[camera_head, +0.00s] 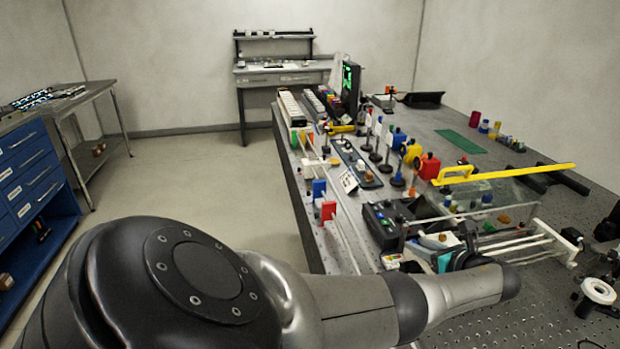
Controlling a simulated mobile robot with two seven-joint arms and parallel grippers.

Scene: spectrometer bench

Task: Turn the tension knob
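My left arm comes in from the lower left and reaches right across the front of the bench. The dark parts of my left gripper (467,254) show just behind the wrist, beside a white rod frame (545,240). The wrist hides most of the gripper, and I cannot see whether its fingers are apart or touching anything. I cannot pick out the tension knob for certain. A round white knob-like ring (598,291) on a black mount stands at the right, apart from the gripper. My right gripper is out of view.
A black control box (384,228) stands left of the gripper. A yellow handled bar (505,175) lies behind it. Several coloured optics on posts, such as a red block (427,166), crowd the bench's left side. The perforated bench top (510,318) is clearer in front. A blue drawer cabinet (28,172) stands left.

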